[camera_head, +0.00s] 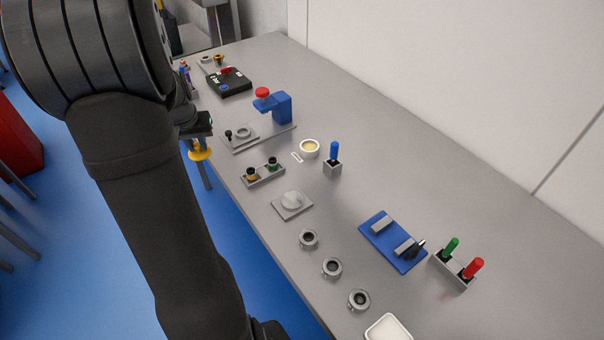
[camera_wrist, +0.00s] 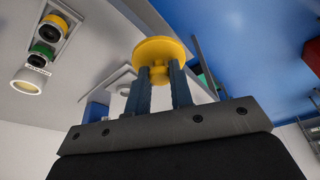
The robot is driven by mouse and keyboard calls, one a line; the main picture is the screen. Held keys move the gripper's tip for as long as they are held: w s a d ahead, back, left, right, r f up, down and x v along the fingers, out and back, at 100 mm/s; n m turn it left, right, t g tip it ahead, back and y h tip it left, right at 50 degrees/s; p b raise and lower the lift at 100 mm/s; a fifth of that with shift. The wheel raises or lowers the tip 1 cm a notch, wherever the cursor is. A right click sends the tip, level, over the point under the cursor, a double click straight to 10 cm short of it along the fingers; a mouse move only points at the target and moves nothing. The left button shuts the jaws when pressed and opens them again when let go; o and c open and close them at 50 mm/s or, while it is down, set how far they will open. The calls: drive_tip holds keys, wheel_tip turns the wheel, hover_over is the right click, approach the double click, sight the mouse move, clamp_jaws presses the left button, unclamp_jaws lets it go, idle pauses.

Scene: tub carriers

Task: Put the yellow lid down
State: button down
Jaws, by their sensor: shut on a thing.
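The yellow lid (camera_head: 200,154) is a round disc with a small knob. My gripper (camera_head: 199,141) is shut on it and holds it in the air beside the bench's left edge, over the blue floor. In the wrist view the lid (camera_wrist: 160,48) sits at the tips of my gripper (camera_wrist: 161,78), with its knob between the two fingers. A grey carrier (camera_head: 264,176) on the bench holds a tub with a yellow top (camera_head: 251,174) and one with a green top (camera_head: 272,162). The carrier also shows in the wrist view (camera_wrist: 66,27).
A press-like fixture with a blue arm (camera_head: 283,106) stands behind the carrier. A cream-filled round dish (camera_head: 310,148) and a blue-handled tool (camera_head: 334,152) are to the right. A grey plate with a round disc (camera_head: 292,203) lies nearer.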

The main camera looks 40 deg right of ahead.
drive_tip(key=s+d+r+m+h, duration=0.1)
drive_tip(key=s+d+m, duration=0.1)
drive_tip(key=s+d, duration=1.15)
drive_tip(key=s+d+r+m, duration=0.2)
drive_tip(key=s+d, duration=1)
drive_tip(key=s, duration=0.2)
drive_tip(key=shift+g, duration=0.3)
drive_tip(key=w+a+f, duration=0.1)
drive_tip(key=w+f, duration=0.1)
drive_tip(key=w, duration=0.1)
drive_tip(key=w+a+f, duration=0.1)
drive_tip(key=w+f, duration=0.1)
drive_tip(key=w, duration=0.2)
drive_tip(key=w+a+f, duration=0.1)
drive_tip(key=w+f, duration=0.2)
drive_tip(key=w, duration=0.1)
drive_tip(key=shift+w+f, duration=0.1)
drive_tip(key=shift+w, duration=0.05)
drive_tip(key=shift+f, duration=1.9)
drive_tip(key=shift+f, duration=0.15)
drive_tip(key=c, duration=1.3)
unclamp_jaws()
